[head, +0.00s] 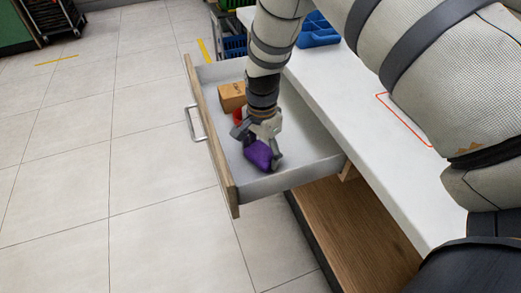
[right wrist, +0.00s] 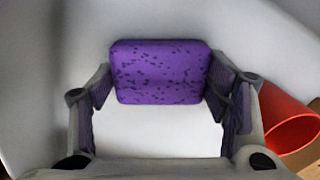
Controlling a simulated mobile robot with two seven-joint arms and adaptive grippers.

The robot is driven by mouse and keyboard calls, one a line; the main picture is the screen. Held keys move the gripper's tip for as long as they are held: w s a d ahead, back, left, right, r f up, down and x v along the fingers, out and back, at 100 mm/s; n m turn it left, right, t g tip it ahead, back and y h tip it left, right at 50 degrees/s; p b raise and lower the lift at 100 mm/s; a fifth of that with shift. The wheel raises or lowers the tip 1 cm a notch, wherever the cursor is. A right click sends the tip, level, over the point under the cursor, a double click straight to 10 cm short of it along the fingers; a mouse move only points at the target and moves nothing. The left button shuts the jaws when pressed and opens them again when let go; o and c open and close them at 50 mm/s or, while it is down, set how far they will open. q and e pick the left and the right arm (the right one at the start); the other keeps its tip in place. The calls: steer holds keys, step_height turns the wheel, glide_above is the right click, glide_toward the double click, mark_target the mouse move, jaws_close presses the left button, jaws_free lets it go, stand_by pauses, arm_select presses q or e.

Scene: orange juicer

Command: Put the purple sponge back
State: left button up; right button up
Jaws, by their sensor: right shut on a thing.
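The purple sponge (head: 259,157) is between the fingers of my right gripper (head: 258,145), inside the open drawer (head: 300,168). In the right wrist view the dark-speckled sponge (right wrist: 160,68) spans the gap between both fingers (right wrist: 160,92), which touch its sides. The white drawer floor shows below it. I cannot tell whether the sponge rests on the floor or hangs just above it. My left gripper is not in view.
A brown box (head: 231,96) and a red object lie at the drawer's far end; the red one also shows in the right wrist view (right wrist: 290,118). The drawer's wooden front (head: 213,140) has a metal handle. A white counter (head: 335,85) holds a blue tray (head: 318,32).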

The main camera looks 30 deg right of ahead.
mark_target(262, 152)
steer(key=o, duration=0.8)
steer(key=shift+f, duration=0.1)
steer(key=shift+c, duration=0.2)
steer(key=o, duration=0.4)
steer(key=shift+o, duration=0.2)
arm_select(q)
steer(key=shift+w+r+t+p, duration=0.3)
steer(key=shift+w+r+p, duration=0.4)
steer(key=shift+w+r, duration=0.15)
arm_select(e)
step_height(262, 152, up, 12)
steer(key=shift+r, duration=0.2)
